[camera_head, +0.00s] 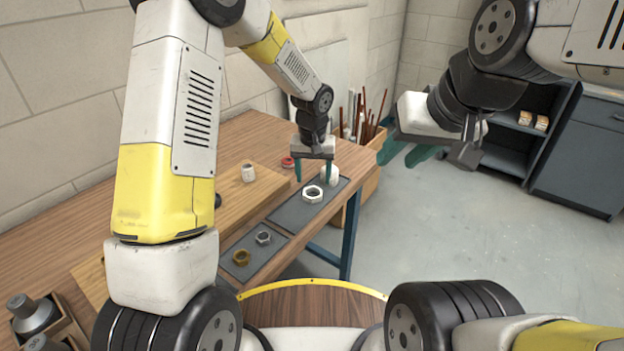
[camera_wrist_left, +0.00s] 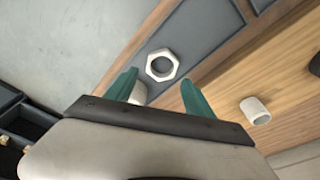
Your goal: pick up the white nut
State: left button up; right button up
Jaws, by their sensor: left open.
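The white nut (camera_head: 313,200) is a hexagonal ring lying flat on a dark grey tray mat (camera_head: 290,214) on the wooden bench. My left gripper (camera_head: 313,178) is open and empty, with its teal fingers pointing down above the nut and spread to either side of it. In the left wrist view, the nut (camera_wrist_left: 175,66) shows whole beyond and between the fingertips (camera_wrist_left: 160,80), apart from both. My right gripper (camera_head: 409,153) is in the air over the floor at the right, its teal fingers apart and nothing visible between them.
A white cylindrical fitting (camera_head: 333,173) stands close by one left finger. Another white fitting (camera_head: 249,174) and a red part (camera_head: 288,162) sit farther back. A grey nut (camera_head: 263,238) and a brass nut (camera_head: 241,258) lie on a nearer mat. A crate of rods (camera_head: 371,181) stands beyond the bench.

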aim_at(313, 196)
pick_arm(q)
jog(key=f, duration=0.5)
jog(key=shift+w+a+f, duration=0.1)
jog(key=shift+w+f, duration=0.1)
jog(key=shift+c, duration=0.4)
jog(key=c, duration=1.1)
